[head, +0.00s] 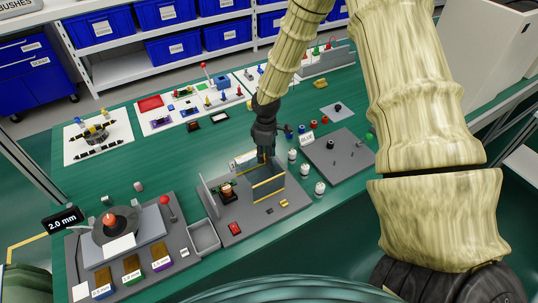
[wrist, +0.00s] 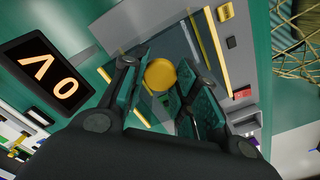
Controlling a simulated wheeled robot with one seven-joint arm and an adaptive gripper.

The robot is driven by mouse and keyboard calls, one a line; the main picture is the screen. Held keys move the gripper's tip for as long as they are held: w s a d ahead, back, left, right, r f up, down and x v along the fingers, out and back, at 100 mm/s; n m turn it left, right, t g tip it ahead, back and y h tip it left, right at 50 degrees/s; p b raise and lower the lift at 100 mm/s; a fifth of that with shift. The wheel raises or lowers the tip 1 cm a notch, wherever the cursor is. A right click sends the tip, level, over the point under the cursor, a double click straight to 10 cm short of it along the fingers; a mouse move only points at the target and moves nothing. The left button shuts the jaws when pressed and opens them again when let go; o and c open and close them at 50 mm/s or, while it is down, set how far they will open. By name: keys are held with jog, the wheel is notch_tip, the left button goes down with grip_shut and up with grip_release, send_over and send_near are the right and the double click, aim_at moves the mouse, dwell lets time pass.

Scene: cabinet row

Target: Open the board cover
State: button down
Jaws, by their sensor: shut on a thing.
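The board cover (head: 268,190) looks like a translucent, yellow-edged box part on a grey base plate (head: 285,212) near the middle of the bench. Its yellow edging also shows in the wrist view (wrist: 214,50). My gripper (head: 264,156) reaches down from above at the cover's back side. In the wrist view my gripper (wrist: 163,88) has its two dark green fingers closed on a round yellow knob (wrist: 160,73). The fingers hide part of the knob and of the cover below. I cannot tell how far the cover is raised.
A red button (head: 234,229) sits on the front of the base plate. A grey open bin (head: 203,236) and a dial stand (head: 118,225) are to the left. White-capped bottles (head: 306,171) and a grey plate (head: 338,155) are to the right. A lit display (wrist: 48,78) is close by.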

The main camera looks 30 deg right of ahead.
jog(key=c, duration=1.1)
grip_release()
jog(key=shift+o, duration=0.2)
jog(key=shift+r, duration=0.1)
notch_tip(320, 180, up, 12)
